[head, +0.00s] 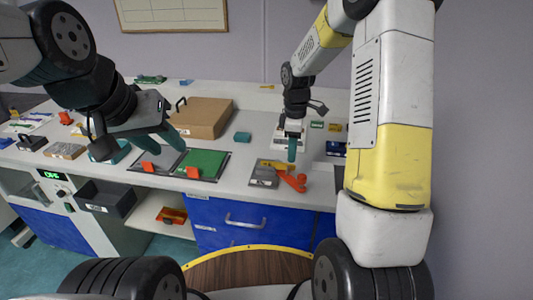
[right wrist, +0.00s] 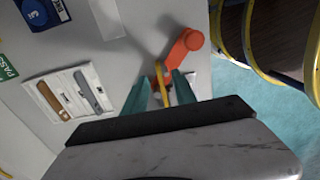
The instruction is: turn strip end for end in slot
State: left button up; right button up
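A yellow strip-like piece (right wrist: 162,84) shows in the right wrist view between the teal fingers of my right gripper (right wrist: 162,78), beside an orange lever (right wrist: 182,50). The fingers stand apart with gaps at its sides; I cannot tell if either touches it. In the head view my right gripper (head: 291,152) is just above the grey and tan fixture (head: 264,174) with the orange lever (head: 292,181). A white slotted tray (right wrist: 67,92) holds a brown strip (right wrist: 50,97) and a grey strip (right wrist: 88,88). My left gripper (head: 150,142) is open and empty above the bench's left part.
A green mat (head: 203,162) and a grey panel with orange clips lie left of the fixture. A dark bin (head: 104,198) hangs at the bench front. Bare bench lies between mat and fixture.

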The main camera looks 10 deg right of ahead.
aim_at(278, 165)
jog(key=f, duration=0.3)
jog(key=d+f, duration=0.1)
jog(key=f, duration=0.1)
jog(key=shift+f, duration=0.15)
jog(key=shift+c, duration=0.4)
grip_shut()
